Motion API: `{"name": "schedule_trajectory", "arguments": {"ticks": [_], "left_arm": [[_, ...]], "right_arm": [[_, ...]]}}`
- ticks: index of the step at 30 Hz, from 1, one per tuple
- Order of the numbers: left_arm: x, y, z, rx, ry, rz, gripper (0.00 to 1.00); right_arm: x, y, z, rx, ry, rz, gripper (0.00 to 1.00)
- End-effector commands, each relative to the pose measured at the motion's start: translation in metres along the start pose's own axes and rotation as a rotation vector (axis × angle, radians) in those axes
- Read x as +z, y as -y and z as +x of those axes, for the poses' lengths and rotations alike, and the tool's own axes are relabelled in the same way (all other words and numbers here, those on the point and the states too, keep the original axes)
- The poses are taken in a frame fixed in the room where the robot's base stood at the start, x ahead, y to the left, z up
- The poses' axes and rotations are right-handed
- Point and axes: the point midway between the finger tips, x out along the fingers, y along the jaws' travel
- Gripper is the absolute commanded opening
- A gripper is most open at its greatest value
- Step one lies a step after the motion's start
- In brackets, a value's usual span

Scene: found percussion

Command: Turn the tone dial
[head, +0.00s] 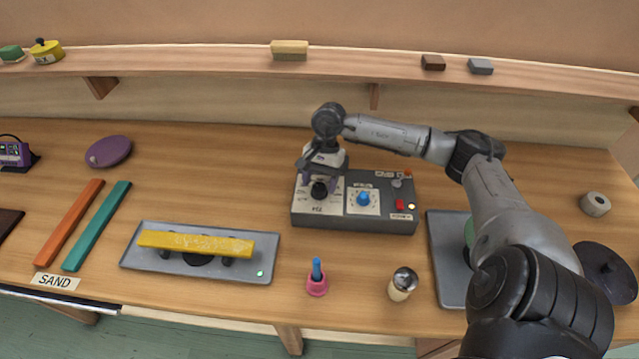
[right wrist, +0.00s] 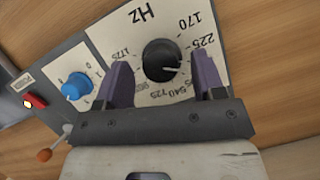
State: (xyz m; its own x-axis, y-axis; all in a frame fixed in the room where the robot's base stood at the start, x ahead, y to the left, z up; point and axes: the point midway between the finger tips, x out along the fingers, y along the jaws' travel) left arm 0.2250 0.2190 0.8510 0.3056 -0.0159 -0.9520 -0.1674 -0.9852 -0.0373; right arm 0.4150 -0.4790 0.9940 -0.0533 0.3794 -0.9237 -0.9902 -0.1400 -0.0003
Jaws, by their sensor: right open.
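The tone dial is a black round knob (head: 319,190) on a white plate marked Hz, on the left part of a grey control box (head: 352,223). In the right wrist view the dial (right wrist: 161,60) sits between the two purple fingers of my right gripper (right wrist: 160,80). The fingers are open, one on each side, with a visible gap to the knob. The dial's white pointer mark faces the lower right, near the printed numbers. My right gripper (head: 320,182) comes down over the box in the head view and hides part of the plate. My left gripper is not seen.
The box also carries a blue knob (head: 363,198), a red button (head: 400,205) and an orange-tipped lever (right wrist: 44,155). A yellow bar (head: 196,242) on a grey tray lies to the left.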

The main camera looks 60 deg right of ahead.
Motion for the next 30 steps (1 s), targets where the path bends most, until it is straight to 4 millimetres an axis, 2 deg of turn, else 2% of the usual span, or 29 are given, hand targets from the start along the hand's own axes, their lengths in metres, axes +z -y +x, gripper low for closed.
{"name": "schedule_trajectory", "arguments": {"ticks": [4,14,27,30], "left_arm": [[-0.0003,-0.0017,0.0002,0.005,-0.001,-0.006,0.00],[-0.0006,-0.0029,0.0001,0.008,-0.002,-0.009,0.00],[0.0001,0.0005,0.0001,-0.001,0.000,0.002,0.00],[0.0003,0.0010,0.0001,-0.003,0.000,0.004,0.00]], "right_arm": [[-0.0001,-0.0003,0.0070,0.001,0.000,0.000,0.63],[-0.0001,-0.0003,0.0083,0.001,-0.001,0.000,0.63],[-0.0001,-0.0002,0.0080,0.001,-0.001,0.000,0.21],[0.0000,-0.0002,0.0080,0.000,-0.001,0.000,0.15]]}}
